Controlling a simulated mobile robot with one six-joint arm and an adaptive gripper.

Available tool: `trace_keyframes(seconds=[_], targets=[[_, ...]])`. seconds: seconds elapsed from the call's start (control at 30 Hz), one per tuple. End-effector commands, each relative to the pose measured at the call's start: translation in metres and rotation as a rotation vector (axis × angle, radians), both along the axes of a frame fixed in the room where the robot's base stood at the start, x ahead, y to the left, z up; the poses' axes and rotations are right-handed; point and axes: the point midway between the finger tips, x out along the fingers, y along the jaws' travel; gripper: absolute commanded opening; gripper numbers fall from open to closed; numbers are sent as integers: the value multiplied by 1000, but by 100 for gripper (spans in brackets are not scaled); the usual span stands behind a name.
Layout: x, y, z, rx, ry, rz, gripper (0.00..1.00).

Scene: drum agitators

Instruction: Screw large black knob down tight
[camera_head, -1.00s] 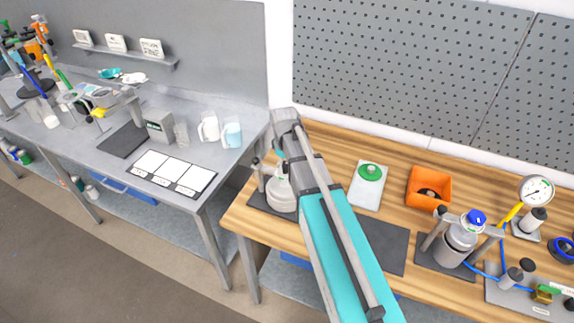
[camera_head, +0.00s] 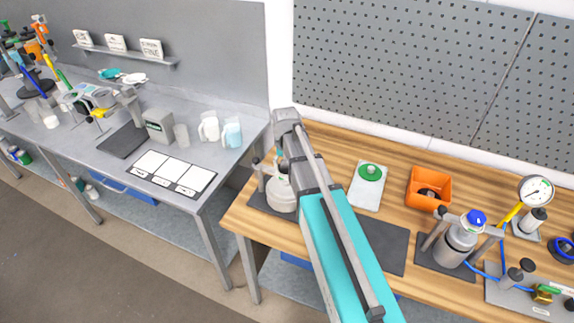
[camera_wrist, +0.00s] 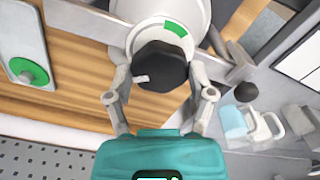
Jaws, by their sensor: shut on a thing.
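The large black knob (camera_wrist: 160,68) sits on top of a pale drum-shaped vessel (camera_wrist: 190,14) in the wrist view. The knob has a small white mark on its left side. My gripper (camera_wrist: 158,88) has one finger on each side of the knob and is shut on it. In the head view the vessel (camera_head: 281,194) stands on a dark mat at the left end of the wooden bench. There my arm hides the knob and the fingers. A green patch shows on the vessel's top. How tightly the knob sits cannot be told.
A white board with a green knob (camera_head: 371,172), an orange bin (camera_head: 429,188) and a second vessel with a blue cap (camera_head: 458,242) stand to the right on the wooden bench. A grey bench with white jugs (camera_head: 210,127) is to the left.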

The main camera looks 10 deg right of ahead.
Motion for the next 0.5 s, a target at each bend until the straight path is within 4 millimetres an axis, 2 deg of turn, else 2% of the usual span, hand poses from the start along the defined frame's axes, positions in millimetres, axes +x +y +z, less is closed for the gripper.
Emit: trace_keyframes(seconds=[0.5], targets=[[1,-1,1,1,-3,-490,22]])
